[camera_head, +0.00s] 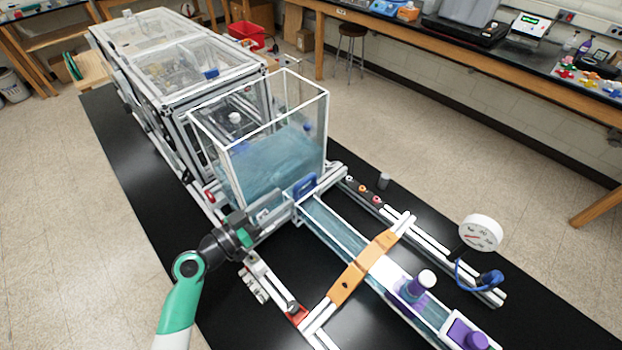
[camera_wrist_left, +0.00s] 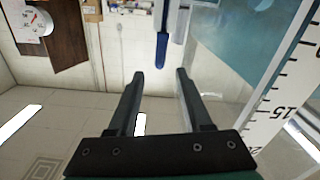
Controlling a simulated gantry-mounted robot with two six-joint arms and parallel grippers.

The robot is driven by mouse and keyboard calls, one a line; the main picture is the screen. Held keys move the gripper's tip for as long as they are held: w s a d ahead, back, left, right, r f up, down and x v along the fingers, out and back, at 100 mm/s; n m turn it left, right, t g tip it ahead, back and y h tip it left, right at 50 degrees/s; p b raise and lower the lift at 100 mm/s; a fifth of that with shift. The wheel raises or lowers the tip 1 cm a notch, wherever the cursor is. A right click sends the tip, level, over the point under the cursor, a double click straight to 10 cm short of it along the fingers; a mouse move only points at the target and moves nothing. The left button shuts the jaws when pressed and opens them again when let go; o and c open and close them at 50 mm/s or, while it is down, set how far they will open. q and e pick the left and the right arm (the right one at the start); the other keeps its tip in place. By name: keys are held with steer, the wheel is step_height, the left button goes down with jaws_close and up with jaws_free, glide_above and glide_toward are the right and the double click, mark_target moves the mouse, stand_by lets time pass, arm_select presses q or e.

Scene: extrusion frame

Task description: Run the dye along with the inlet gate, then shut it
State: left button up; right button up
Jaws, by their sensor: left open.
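A clear tank (camera_head: 285,150) holds bluish water at the head of a long clear channel (camera_head: 335,232). A blue handle (camera_head: 305,184), apparently the inlet gate's, stands at the tank's front where the channel begins. A blue bar, likely this handle, shows in the left wrist view (camera_wrist_left: 162,50), beyond the fingertips. My left gripper (camera_head: 288,212) is open and empty, just left of the handle and apart from it; its two fingers also show in the left wrist view (camera_wrist_left: 160,73). A white-capped purple bottle (camera_head: 417,285), possibly the dye, stands over the channel. My right gripper is out of view.
An orange bracket (camera_head: 362,266) crosses the channel. A round gauge (camera_head: 480,232) stands right of it, and a purple block (camera_head: 468,334) sits at the near end. A scale strip (camera_wrist_left: 282,90) is close on the wrist view's right. Black bench top is clear at left.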

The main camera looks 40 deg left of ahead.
mark_target(310, 177)
arm_select(q)
steer(key=w, duration=1.1)
steer(key=shift+w+d, duration=0.15)
steer(key=shift+d, duration=0.15)
jaws_close()
steer(key=shift+r, duration=0.2)
stand_by(0.6)
